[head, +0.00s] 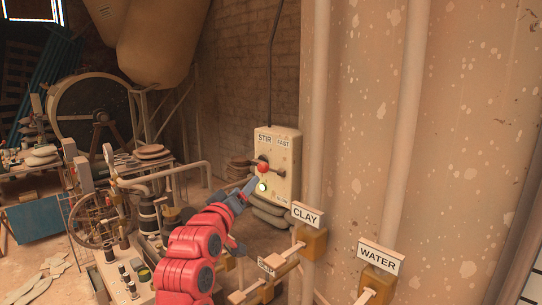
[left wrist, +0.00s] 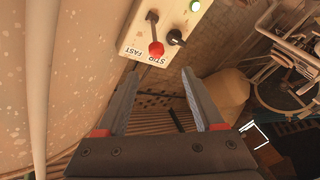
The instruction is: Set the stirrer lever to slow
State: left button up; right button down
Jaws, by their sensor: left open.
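The stirrer box (head: 286,178) is pale, with STIR and FAST labels at its top. Its stirrer lever has a red knob (head: 263,167), also in the left wrist view (left wrist: 156,48). There the box appears roughly upside down, and the knob lies on the side toward the FAST label (left wrist: 149,57). My left gripper (head: 248,187) is close in front of the box, near the knob. In the left wrist view its fingers (left wrist: 160,74) are spread and empty, with the knob just beyond the tips. My right gripper is not in view.
A black knob (left wrist: 175,38) and a green light (head: 261,187) sit beside the lever. CLAY (head: 306,214) and WATER (head: 378,257) signs with pipe valves stand at right of my arm. Pipes and a bench with a wheel (head: 92,226) stand at left.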

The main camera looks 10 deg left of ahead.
aim_at(266, 165)
pick_arm(q)
jog(key=w+p, duration=0.2)
jog(key=w, duration=0.3)
jog(key=w+d+p, duration=0.1)
jog(key=w+p, duration=0.1)
jog(key=w, duration=0.3)
jog(key=w+d+r+p, duration=0.1)
jog(key=w+p, duration=0.1)
jog(key=w, duration=0.3)
jog(key=shift+w+d+p, duration=0.1)
jog(key=shift+w+p, duration=0.2)
jog(key=shift+p, duration=0.05)
jog(key=shift+w+f, duration=0.2)
jog(key=shift+w, duration=0.45)
jog(key=shift+c, duration=0.3)
grip_shut()
